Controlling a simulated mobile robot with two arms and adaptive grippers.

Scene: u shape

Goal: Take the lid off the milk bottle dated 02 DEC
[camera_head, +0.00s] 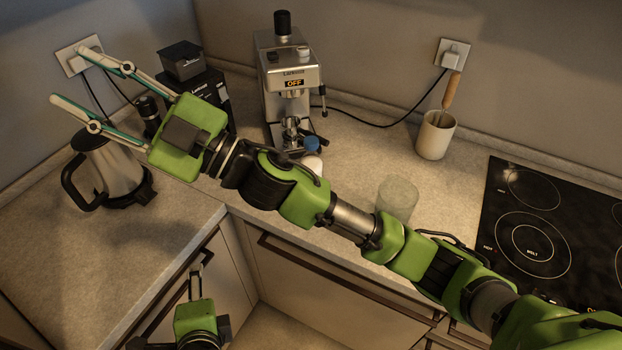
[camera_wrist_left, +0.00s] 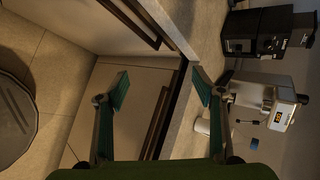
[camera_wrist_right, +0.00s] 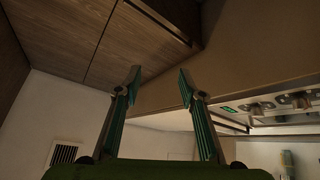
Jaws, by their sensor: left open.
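A bottle with a blue lid (camera_head: 311,144) and a whitish body (camera_head: 314,161) stands on the counter in front of the coffee machine. My right arm hides its lower part, and no date can be read. My right gripper (camera_head: 80,78) is open and empty, raised at the upper left above the kettle, well away from the bottle. In the right wrist view its fingers (camera_wrist_right: 158,78) are apart, with nothing between them. My left gripper (camera_head: 197,268) is at the lower left, before the cabinet fronts. Its fingers (camera_wrist_left: 161,78) are apart and empty in the left wrist view.
A coffee machine (camera_head: 290,75) stands behind the bottle, a black grinder (camera_head: 203,97) and a kettle (camera_head: 117,165) to its left. A glass (camera_head: 397,198), a utensil pot (camera_head: 436,136) and a cooktop (camera_head: 535,215) are to the right. Counter between pot and bottle is fairly clear.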

